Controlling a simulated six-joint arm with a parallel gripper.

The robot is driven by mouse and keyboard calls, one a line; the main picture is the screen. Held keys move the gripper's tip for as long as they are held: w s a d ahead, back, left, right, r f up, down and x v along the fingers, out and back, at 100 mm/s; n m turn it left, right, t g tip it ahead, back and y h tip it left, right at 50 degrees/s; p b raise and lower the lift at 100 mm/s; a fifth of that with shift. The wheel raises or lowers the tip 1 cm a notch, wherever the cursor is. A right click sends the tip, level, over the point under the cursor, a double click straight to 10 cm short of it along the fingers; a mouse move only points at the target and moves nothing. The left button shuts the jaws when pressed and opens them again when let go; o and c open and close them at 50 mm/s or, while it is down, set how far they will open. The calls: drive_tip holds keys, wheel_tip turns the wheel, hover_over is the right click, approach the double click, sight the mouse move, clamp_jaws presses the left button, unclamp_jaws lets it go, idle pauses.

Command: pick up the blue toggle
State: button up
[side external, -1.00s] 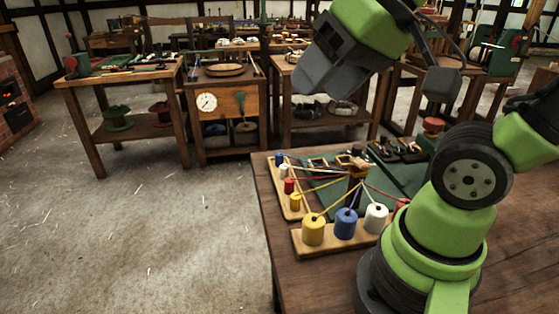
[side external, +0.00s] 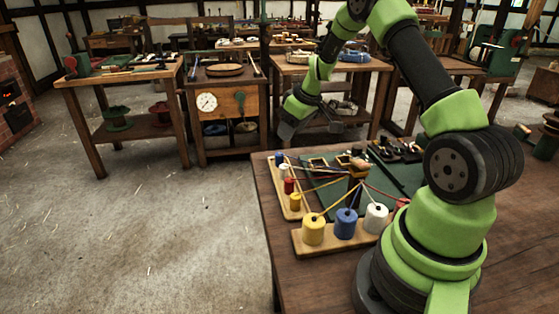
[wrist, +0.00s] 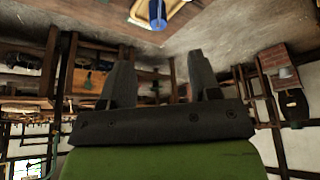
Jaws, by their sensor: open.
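I cannot make out a blue toggle for certain in either view. A blue cylinder (wrist: 157,14) shows at the top edge of the wrist view, partly cut off, beside a pale wooden edge. It may be the small blue spool (side external: 279,159) at the far end of the left rack in the side view. My gripper (side external: 286,130) hangs above the table's far left edge, near that spool and apart from it. In the wrist view, the two fingers (wrist: 160,55) are spread apart with nothing between them.
A front rack (side external: 310,249) carries yellow, blue and white spools with strands running to a central post (side external: 356,170). The left rack (side external: 291,205) holds several small spools. A green mat (side external: 398,173) with dark tools lies behind. Bare wood (side external: 281,263) shows at front left.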

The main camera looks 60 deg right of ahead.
sight(280, 154)
drive_tip(key=x, duration=1)
drive_tip(key=shift+d, duration=0.1)
drive_tip(key=c, duration=1)
